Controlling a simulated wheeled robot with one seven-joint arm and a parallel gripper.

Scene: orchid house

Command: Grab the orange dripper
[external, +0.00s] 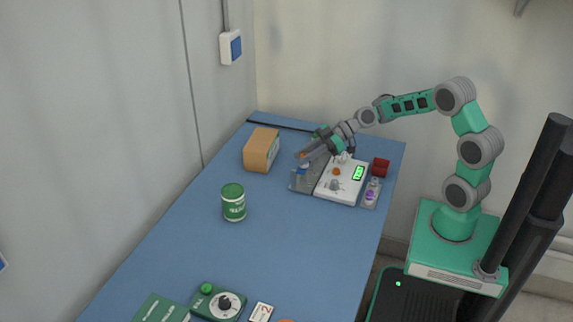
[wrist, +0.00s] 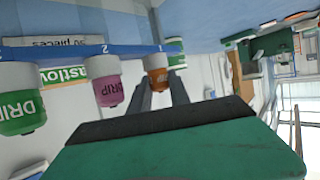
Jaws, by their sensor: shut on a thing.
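The orange dripper (wrist: 158,77) has a white cap and an orange body. In the wrist view it is between the two fingertips of my gripper (wrist: 162,88), which is shut on it. In the external view my gripper (external: 309,153) is low over the far part of the blue table, with a small orange spot at its tip. A pink dripper (wrist: 109,92) and a green dripper (wrist: 20,112) stand out to the left in the wrist view, along a blue strip (wrist: 75,51) with numbers. I cannot tell whether the orange dripper still touches its support.
A brown box (external: 260,151) and a green can (external: 233,203) stand to the left. The middle of the table is clear.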

